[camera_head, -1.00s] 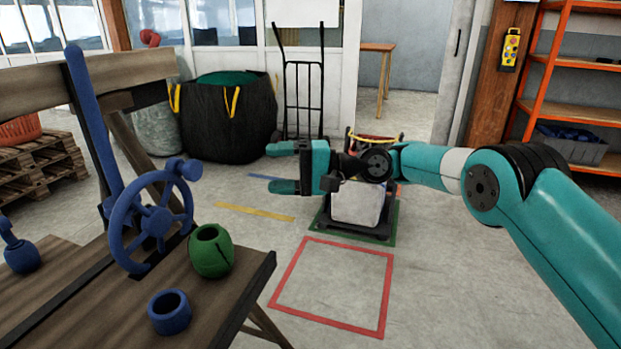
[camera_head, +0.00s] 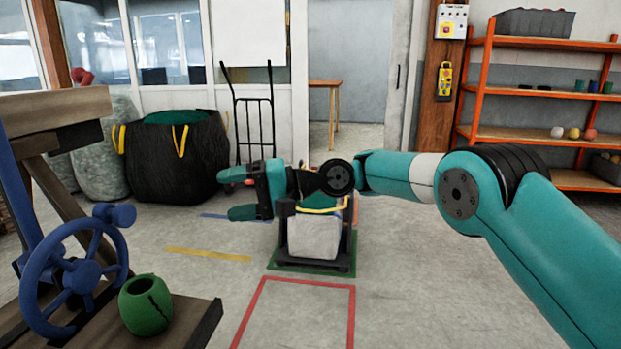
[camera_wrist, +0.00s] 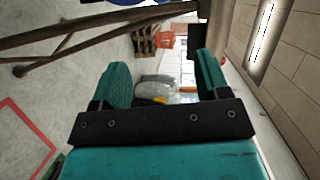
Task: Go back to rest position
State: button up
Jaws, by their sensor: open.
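My gripper (camera_head: 246,194) is at the end of my teal arm, held out in mid-air to the left in the head view. Its two fingers are apart and nothing is between them. In the wrist view my gripper (camera_wrist: 163,85) also shows both teal fingers spread, with only the distant room between them. It touches nothing that I can see. Behind it in the head view stands a dark cart with a whitish block (camera_head: 314,237) on it, on a green-marked floor patch.
A wooden bench with a blue handwheel (camera_head: 75,282) and a green hollow piece (camera_head: 146,305) stands at left. A black bulk bag (camera_head: 177,155), a hand truck (camera_head: 250,125) and orange shelving (camera_head: 540,92) stand behind. The red-outlined floor square (camera_head: 298,318) is empty.

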jog(key=s+d+r+n+t+h, duration=0.1)
jog(key=s+d+r+t+h, duration=0.25)
jog(key=d, duration=0.35)
jog(key=s+d+f+n+h, duration=0.1)
jog(key=s+d+f+h, duration=0.25)
jog(key=s+d, duration=0.85)
jog(key=s+d+f+n+h, duration=0.25)
jog(key=s+d+h, duration=0.25)
jog(key=s+d, duration=0.7)
notch_tip(320, 180, up, 18)
jog(key=s+p, duration=0.1)
jog(key=p, duration=1.8)
jog(key=shift+d+r+m, duration=0.15)
jog(key=shift+r+m, duration=0.1)
jog(key=shift+m, duration=0.2)
